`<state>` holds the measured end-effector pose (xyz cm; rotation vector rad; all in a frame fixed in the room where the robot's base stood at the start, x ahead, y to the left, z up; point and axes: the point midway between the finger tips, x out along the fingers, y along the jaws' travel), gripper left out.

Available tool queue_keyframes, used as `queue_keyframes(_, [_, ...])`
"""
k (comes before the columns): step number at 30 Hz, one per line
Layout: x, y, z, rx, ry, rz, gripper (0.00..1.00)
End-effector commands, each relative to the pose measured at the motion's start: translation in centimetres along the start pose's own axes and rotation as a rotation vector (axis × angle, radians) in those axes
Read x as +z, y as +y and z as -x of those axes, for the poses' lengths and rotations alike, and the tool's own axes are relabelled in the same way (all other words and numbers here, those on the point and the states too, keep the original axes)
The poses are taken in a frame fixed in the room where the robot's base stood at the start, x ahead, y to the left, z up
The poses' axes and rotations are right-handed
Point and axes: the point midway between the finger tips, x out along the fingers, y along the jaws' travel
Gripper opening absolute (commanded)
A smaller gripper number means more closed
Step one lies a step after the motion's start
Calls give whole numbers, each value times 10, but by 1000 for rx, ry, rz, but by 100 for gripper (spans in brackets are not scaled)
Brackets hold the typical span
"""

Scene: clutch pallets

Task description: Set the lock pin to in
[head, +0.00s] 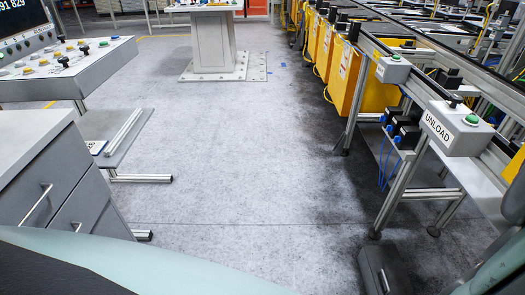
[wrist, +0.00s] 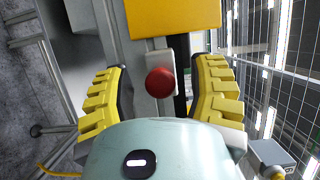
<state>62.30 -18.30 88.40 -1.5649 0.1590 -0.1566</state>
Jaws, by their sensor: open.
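A round red knob (wrist: 160,79), which looks like the lock pin, sits on a narrow grey bracket (wrist: 159,56) in the wrist view. Its shaft and whether it is in or out cannot be made out, as the knob faces the camera. My gripper (wrist: 157,67) is open, with one yellow padded finger on each side of the knob. Clear gaps show between the knob and both fingers in the picture. I cannot tell how far the knob is in depth. In the head view I do not make out the knob or the gripper's fingers.
A yellow panel (wrist: 173,18) lies just beyond the knob. In the head view, a conveyor line with an UNLOAD button box (head: 456,129) runs along the right. A control desk (head: 68,70) and grey drawers (head: 62,190) stand left. The floor (head: 225,150) between is clear.

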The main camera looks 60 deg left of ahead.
Motion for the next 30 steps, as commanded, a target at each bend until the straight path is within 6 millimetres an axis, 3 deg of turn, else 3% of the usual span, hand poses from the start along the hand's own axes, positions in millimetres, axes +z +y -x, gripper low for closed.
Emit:
queue_keyframes(8, [0,0,2,0,0,0,57])
queue_keyframes(21, [-1,1,59,2,2,0,57])
queue_keyframes(30, [-1,0,75,0,2,-1,57])
